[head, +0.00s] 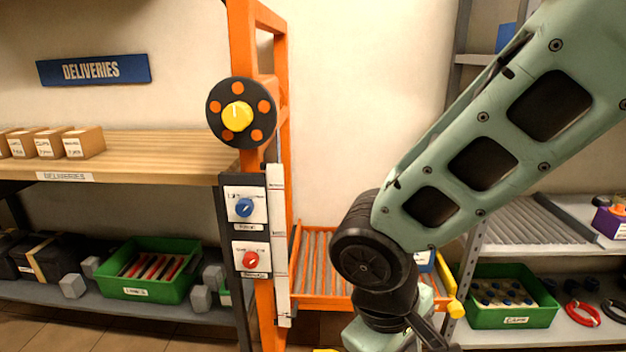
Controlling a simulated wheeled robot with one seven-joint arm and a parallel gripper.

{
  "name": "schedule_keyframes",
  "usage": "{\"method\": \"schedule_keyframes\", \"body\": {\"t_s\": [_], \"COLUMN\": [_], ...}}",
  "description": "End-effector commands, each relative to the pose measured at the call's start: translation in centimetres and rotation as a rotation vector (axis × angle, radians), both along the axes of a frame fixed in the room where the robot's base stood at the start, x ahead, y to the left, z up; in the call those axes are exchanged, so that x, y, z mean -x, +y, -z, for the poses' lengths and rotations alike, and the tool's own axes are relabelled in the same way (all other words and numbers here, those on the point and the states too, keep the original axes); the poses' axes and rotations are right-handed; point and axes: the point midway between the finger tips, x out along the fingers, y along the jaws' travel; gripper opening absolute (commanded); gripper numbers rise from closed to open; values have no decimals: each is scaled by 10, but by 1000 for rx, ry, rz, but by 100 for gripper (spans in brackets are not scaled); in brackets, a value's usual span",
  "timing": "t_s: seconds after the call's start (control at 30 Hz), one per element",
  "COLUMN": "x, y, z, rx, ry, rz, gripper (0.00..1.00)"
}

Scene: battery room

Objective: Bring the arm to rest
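My arm (480,150), pale green with black joints, reaches from the upper right down to a black joint (368,262) near the lower middle. Below that joint, a further green and black part of my arm runs off the bottom edge. I do not make out my gripper's fingertips in this view. The arm hides part of the orange roller rack and of the right-hand shelves behind it.
An orange post (265,300) with a yellow-centred dial (237,116), a blue knob (244,207) and a red knob (250,259) stands left of my arm. Behind are a wooden shelf (150,160), an orange roller rack (318,262), green bins (190,287) (512,317) and grey shelving.

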Motion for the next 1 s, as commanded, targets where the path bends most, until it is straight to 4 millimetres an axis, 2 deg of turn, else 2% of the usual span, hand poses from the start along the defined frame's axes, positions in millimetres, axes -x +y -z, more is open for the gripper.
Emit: {"method": "schedule_keyframes", "body": {"t_s": [0.03,0.2,0.47,0.5,0.77,1.0], "x": [11,42,76,74,74,74], "y": [-8,-21,-37,-35,-34,-34], "z": [-10,-29,-43,-59,-111,-181], "rx": [-49,-174,-296,-292,-290,-289], "ry": [14,39,15,22,24,25], "rz": [13,23,33,30,30,31], "gripper": [57,57,57,57,57,57]}}
